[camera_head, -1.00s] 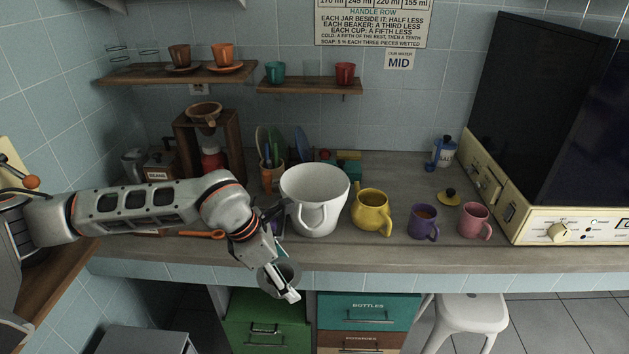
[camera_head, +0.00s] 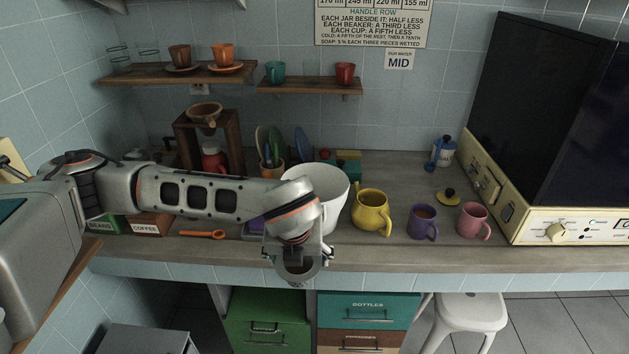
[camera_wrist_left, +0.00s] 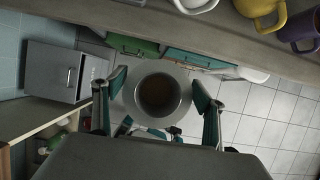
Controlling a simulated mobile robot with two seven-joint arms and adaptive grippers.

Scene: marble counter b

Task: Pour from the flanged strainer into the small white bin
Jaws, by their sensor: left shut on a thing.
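My left gripper (camera_head: 298,258) is shut on the flanged strainer (camera_head: 299,271), a grey round vessel. It holds it in the air just off the counter's front edge. In the left wrist view the strainer (camera_wrist_left: 138,95) shows between the two fingers from above, with a wide pale flange around a dark opening; something brownish shows inside. The white bin (camera_head: 335,184), a wide open vessel, stands on the counter behind my left wrist, which hides its left and lower part. The strainer is in front of the bin and apart from it. My right gripper is not in view.
A yellow pot (camera_head: 370,211), a purple mug (camera_head: 423,223) and a pink mug (camera_head: 473,220) stand right of the bin. An orange utensil (camera_head: 203,234) lies to the left. The counter's front edge (camera_head: 400,264) is close behind the strainer.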

